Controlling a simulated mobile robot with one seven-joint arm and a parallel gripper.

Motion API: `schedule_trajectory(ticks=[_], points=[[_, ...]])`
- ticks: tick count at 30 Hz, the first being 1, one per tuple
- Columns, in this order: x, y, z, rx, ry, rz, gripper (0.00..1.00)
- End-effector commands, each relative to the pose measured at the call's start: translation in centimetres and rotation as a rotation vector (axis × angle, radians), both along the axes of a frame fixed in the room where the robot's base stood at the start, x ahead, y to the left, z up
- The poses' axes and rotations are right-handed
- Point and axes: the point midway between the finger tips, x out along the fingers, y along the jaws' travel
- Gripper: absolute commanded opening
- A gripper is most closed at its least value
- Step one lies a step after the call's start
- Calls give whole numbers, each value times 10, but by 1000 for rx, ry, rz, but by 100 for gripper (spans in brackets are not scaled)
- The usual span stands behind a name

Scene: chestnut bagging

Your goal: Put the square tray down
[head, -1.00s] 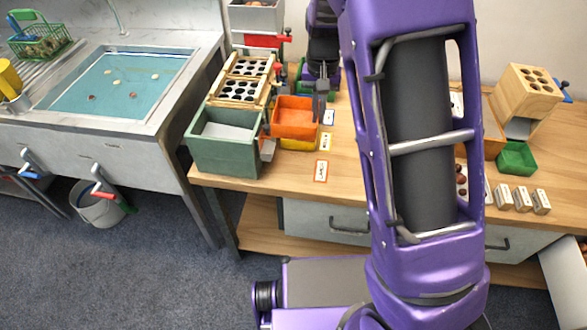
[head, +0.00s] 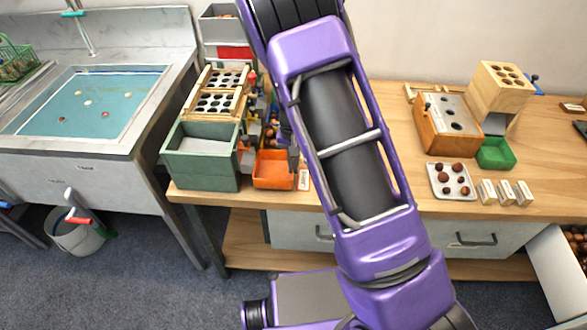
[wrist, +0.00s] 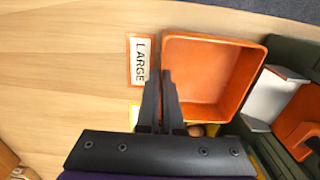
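The square tray (head: 273,170) is orange, open-topped and looks empty. In the head view it stands at the table's front edge, beside the green bin of the sorter; I cannot tell whether it touches the table. In the wrist view the tray (wrist: 207,75) lies right of the LARGE label (wrist: 141,61). My gripper (wrist: 161,74) has its two dark fingers close together at the tray's left wall and appears shut on it. In the head view my arm hides most of the gripper.
A green bin (head: 200,165) with a wooden rack stands left of the tray. Chestnuts (wrist: 212,130) and a yellow tray edge show behind it. A white plate (head: 435,180) with chestnuts, a green box (head: 496,153) and small blocks are at the right. Wood left of the label is clear.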

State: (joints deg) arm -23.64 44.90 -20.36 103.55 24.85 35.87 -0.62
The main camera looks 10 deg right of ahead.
Motion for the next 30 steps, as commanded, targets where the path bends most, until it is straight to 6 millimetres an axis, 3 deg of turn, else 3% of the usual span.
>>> schedule_trajectory(ticks=[3, 14, 15, 19, 30], points=[[0, 0, -13, 0, 0, -1, 0], [0, 0, -17, 0, 0, -1, 0], [0, 0, -15, 0, 0, 0, 10], [0, 0, -15, 0, 0, 0, 33], [0, 0, -9, 0, -1, 0, 33]])
